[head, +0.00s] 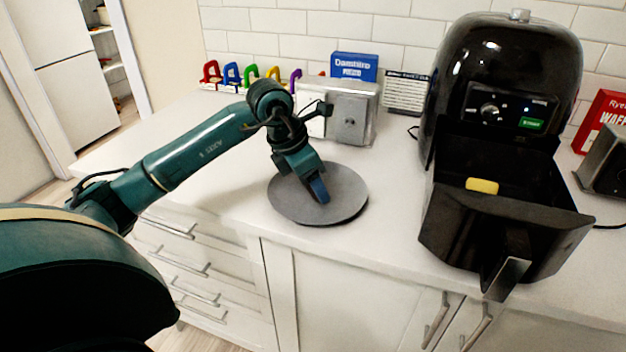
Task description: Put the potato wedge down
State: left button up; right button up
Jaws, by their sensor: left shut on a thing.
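My left gripper (319,190) points down over a round grey plate (345,200) on the white counter. Its blue fingers are low, close to the plate's surface; I cannot tell whether they touch it. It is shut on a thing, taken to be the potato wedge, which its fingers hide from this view. A yellow piece (482,186), which looks like another wedge, lies in the open drawer (450,230) of the black air fryer (500,75). My right gripper is not in view.
A silver box-shaped appliance (352,115) stands behind the plate. Coloured clips (232,74), a blue box (354,66) and a dark sign (405,92) line the wall. A red box (603,122) is at right. The counter left of the plate is clear.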

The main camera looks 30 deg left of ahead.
pick_arm(q)
jog(key=o, duration=0.9)
jog(key=shift+f, duration=0.1)
jog(key=shift+o, duration=0.2)
jog(key=v, duration=1.2)
